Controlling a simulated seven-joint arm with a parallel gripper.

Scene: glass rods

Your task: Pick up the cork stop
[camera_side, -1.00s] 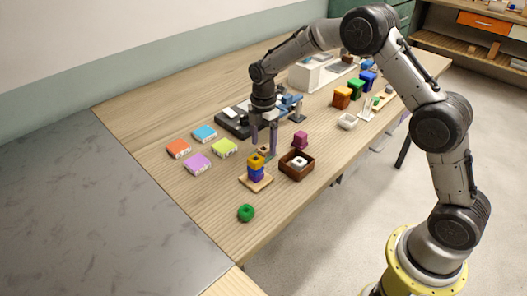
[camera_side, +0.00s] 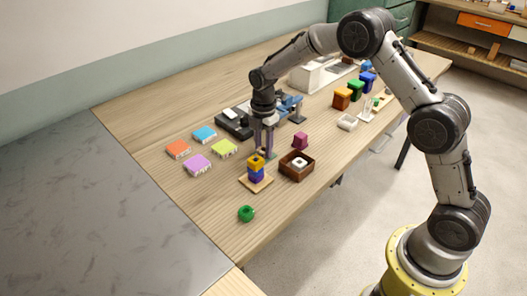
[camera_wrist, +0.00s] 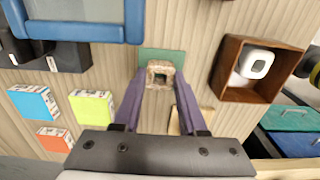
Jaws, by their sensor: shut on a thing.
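The cork stop (camera_wrist: 160,67) is a small brown speckled block with a square dark hole. In the wrist view it sits between the tips of my purple fingers, over a small green pad (camera_wrist: 147,54). My gripper (camera_wrist: 161,76) is shut on it, one finger on each side. In the side view my gripper (camera_side: 265,154) points straight down, low at the table, and its fingers mostly hide the cork. I cannot tell whether the cork still touches the pad.
A brown box (camera_side: 286,170) with a white piece (camera_side: 300,162) stands to the right. A stacked yellow-and-blue block (camera_side: 256,171) on a wooden base is close in front. A magenta block (camera_side: 300,141) is right.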

